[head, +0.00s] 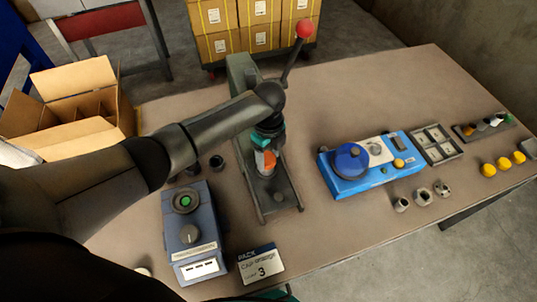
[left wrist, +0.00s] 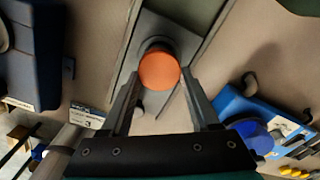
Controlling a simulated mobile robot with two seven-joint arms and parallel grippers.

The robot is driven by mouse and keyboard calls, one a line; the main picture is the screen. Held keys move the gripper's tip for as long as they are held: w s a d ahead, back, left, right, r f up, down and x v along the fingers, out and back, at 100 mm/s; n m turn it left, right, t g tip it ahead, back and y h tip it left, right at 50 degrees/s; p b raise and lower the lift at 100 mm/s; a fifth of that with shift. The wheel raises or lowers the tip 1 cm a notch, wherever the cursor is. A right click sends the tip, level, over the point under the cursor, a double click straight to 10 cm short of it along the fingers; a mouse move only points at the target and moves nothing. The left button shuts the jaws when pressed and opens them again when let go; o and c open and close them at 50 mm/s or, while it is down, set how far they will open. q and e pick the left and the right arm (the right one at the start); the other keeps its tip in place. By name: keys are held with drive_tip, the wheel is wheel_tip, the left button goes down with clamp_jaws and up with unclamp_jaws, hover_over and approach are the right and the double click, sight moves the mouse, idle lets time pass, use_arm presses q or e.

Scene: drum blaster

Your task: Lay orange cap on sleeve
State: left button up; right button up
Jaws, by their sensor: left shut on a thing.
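The orange cap (head: 269,158) is between the fingers of my left gripper (head: 264,152), over the base of the grey lever press. In the left wrist view the cap (left wrist: 159,71) shows as a round orange face between the two fingertips of my left gripper (left wrist: 160,82), which is shut on it. A dark round shape (left wrist: 155,45), possibly the sleeve, shows just behind the cap. Whether the cap touches it cannot be told. My right gripper is not in view.
The press (head: 252,193) has a red-knobbed lever (head: 303,30). A blue-grey device (head: 192,237) stands to its left, a card reading 3 (head: 261,264) in front, and a blue unit (head: 368,163) to its right. An open carton (head: 75,105) is at left.

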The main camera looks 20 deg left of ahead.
use_arm(q)
drive_tip(key=o, duration=1.4)
drive_tip(key=shift+r+p, duration=3)
drive_tip(key=shift+p, duration=0.15)
